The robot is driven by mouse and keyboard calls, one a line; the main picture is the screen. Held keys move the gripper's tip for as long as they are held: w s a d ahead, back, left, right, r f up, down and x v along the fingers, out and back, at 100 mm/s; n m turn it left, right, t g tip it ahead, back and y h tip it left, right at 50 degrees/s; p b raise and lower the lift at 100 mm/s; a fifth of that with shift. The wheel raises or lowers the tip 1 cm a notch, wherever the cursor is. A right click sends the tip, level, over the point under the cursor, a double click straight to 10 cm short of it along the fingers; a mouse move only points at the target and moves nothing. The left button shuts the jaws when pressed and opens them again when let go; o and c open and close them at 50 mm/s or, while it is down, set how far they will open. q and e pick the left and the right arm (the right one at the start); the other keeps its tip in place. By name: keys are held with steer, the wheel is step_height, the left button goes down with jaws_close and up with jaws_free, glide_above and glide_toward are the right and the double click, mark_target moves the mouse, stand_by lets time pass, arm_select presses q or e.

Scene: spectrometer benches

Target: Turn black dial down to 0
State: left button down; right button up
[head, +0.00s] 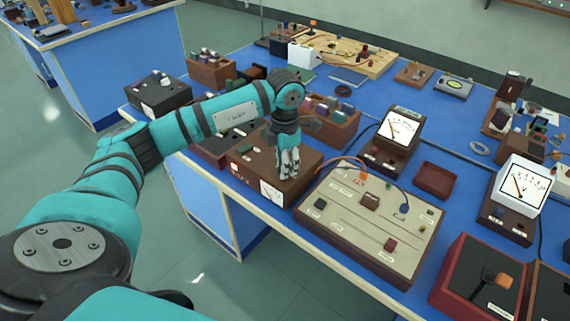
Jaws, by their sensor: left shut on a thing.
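My left gripper (289,172) points down onto the top of a brown box (308,160) near the front edge of the blue bench. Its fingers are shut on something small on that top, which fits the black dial. The fingers hide the dial, so its pointer and scale cannot be read. The box's front face has a white meter (271,192) and a small red-marked panel to its left. My right gripper is not in view.
A beige circuit board (350,235) lies close to the right of the box, with an orange wire arching over it. Two meters on brown bases, one white-faced (402,127), stand farther right. Wooden compartment boxes (340,133) sit behind my gripper.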

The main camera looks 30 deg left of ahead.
arm_select(q)
steer(key=shift+r+n, duration=0.1)
steer(key=shift+n, duration=0.3)
steer(key=c, duration=1)
jaws_free()
step_height(320, 180, up, 12)
